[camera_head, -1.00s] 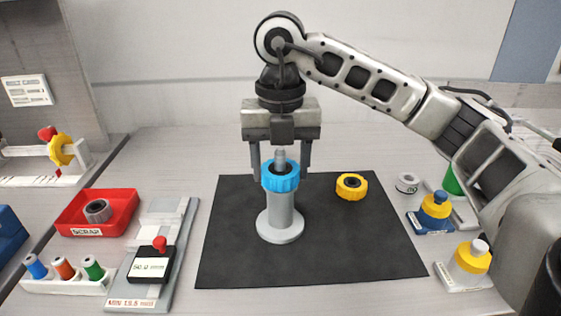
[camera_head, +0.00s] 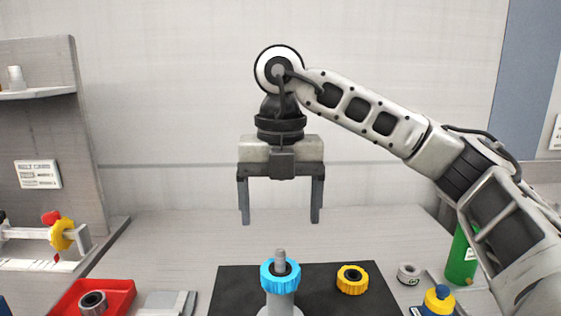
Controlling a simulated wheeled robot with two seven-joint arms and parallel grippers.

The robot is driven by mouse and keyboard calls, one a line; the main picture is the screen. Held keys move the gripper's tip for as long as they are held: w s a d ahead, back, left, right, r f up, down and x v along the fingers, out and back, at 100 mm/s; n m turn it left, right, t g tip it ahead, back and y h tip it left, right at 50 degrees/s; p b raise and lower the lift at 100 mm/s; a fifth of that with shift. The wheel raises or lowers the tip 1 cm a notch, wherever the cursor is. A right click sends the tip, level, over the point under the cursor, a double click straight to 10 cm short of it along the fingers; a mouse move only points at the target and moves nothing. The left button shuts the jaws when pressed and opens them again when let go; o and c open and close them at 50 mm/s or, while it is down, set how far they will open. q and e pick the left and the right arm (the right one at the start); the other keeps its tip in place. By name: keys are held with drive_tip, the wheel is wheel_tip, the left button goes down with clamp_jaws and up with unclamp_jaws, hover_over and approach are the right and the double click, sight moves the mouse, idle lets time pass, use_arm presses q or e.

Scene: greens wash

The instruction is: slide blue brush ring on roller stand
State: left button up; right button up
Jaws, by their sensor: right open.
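The blue brush ring (camera_head: 281,284) sits around the top of the grey roller stand (camera_head: 281,307), whose narrower tip (camera_head: 280,257) sticks up through the ring. The stand is on a black mat (camera_head: 232,283), its base cut off by the lower edge of the view. My right gripper (camera_head: 280,218) hangs above the stand with its fingers wide apart. It is open, empty and clear of the ring. My left gripper is not in view.
A yellow ring (camera_head: 352,285) lies on the mat to the right. A grey ring (camera_head: 409,272), a green bottle (camera_head: 461,258) and a blue-and-yellow item (camera_head: 438,300) stand further right. A red tray (camera_head: 119,294) holding a grey ring (camera_head: 93,301) is at lower left.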

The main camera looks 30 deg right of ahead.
wheel_tip(320, 180, up, 5)
drive_tip(key=shift+r+p, duration=0.15)
drive_tip(key=shift+p, duration=0.5)
